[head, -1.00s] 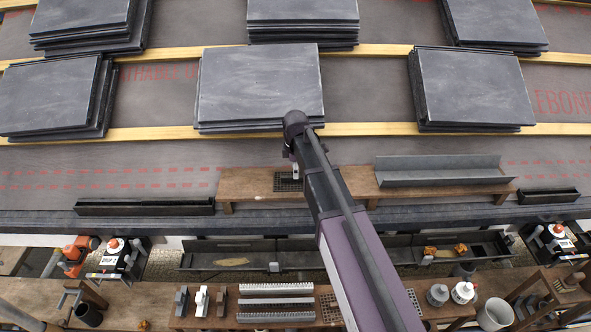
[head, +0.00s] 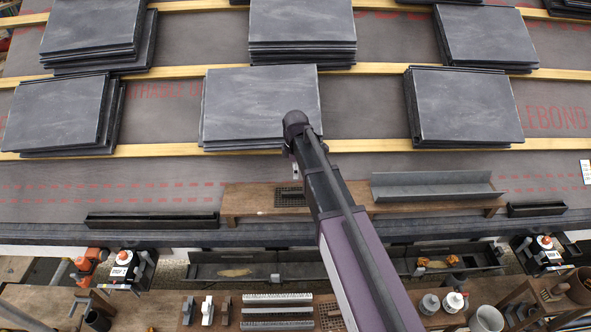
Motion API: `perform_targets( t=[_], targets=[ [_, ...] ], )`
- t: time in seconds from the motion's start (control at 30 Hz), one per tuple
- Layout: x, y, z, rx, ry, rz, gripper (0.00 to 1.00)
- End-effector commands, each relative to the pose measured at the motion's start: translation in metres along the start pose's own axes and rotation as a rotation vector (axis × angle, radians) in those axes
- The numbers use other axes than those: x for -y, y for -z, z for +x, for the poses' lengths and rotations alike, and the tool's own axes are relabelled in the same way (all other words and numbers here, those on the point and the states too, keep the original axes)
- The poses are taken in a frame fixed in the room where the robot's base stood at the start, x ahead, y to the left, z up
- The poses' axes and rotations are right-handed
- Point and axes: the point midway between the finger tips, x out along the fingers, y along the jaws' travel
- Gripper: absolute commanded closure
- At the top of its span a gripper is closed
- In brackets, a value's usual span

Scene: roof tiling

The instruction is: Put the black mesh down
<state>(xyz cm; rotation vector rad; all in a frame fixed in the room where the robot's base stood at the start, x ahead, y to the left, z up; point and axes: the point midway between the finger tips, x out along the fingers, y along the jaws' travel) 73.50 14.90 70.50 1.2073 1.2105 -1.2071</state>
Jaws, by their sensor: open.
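The black mesh (head: 290,199) is a small dark grid. It lies flat on the narrow wooden bench (head: 246,200) at the lower edge of the roof, left of the grey metal channel. My gripper (head: 296,174) shows small just above and behind the mesh in the picture, apart from it. It is open and holds nothing that I can see. My arm hides the middle of the bench to the right of the mesh.
A grey metal channel (head: 436,186) lies on the bench's right part. Stacks of dark slates (head: 262,104) rest on the wooden battens (head: 370,144) behind. A lower workbench (head: 169,312) holds several tools and containers.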

Motion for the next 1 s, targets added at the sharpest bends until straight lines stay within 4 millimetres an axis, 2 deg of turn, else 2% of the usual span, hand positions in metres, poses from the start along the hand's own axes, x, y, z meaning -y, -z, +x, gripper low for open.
perform_targets(
  t=[0.2, 0.83, 1.0],
  targets=[
    [0.0, 0.0002, -0.0075, 0.0, 0.0, 0.0, 0.44],
    [0.0002, 0.0004, -0.0073, 0.0, 0.0, 0.0, 0.44],
    [0.0062, -0.0049, -0.0073, 0.0, 0.0, 0.038, 0.44]
  ],
)
